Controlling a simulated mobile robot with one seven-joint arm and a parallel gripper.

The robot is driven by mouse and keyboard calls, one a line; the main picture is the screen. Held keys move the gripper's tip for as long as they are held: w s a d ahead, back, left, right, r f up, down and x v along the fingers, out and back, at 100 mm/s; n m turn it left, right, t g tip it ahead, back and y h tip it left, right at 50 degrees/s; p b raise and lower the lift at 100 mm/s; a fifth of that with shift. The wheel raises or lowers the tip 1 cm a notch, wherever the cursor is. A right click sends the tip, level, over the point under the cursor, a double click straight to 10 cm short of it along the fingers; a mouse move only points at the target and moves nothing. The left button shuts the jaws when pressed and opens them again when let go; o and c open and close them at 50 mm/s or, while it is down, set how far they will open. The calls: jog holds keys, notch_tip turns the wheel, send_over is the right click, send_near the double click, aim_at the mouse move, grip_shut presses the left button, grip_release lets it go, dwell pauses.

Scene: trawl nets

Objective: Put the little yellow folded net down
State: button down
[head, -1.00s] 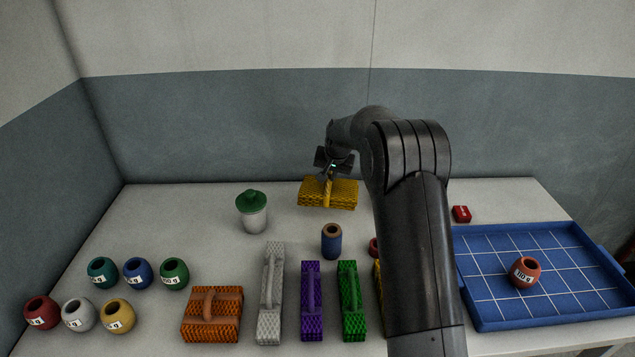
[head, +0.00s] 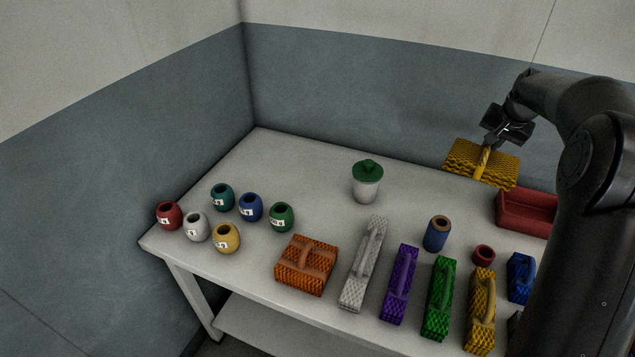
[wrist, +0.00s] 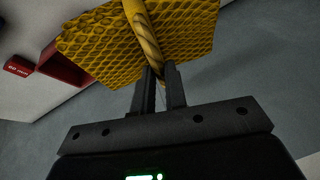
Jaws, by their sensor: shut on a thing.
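A yellow folded net (head: 463,157), a flat mesh block with a rope-like handle on top, hangs from my gripper (head: 487,146) at the table's back edge in the head view. It appears to be held above the tabletop. The wrist view shows the net (wrist: 95,45) with both fingers of my gripper (wrist: 160,75) shut on its handle. Another yellow folded net (head: 480,312), long and narrow, lies in the row on the table. My arm covers the table's right part.
An orange net (head: 305,268), grey net (head: 352,290), purple net (head: 397,295), green net (head: 438,300) and blue net (head: 520,278) line the front. A green-lidded jar (head: 367,188), blue cylinder (head: 437,233) and red tray (head: 503,217) stand behind. Several small pots (head: 227,237) stand left.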

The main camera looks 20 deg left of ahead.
jog(key=r, duration=0.3)
jog(key=shift+w+a+r, duration=0.1)
jog(key=shift+a+r, duration=0.15)
jog(key=shift+a, duration=0.05)
jog(key=w+a+n, duration=0.1)
jog(key=w+a, duration=0.1)
jog(key=a, duration=1)
jog(key=w+a, duration=0.3)
jog(key=a, duration=0.9)
jog(key=s+a+f+n+y, duration=0.1)
jog(key=s+a, duration=0.3)
jog(key=a, duration=0.8)
jog(key=s+a, duration=0.5)
jog(key=a, duration=0.8)
notch_tip(320, 180, down, 21)
jog(key=shift+d, duration=0.2)
jog(key=shift+w, duration=0.1)
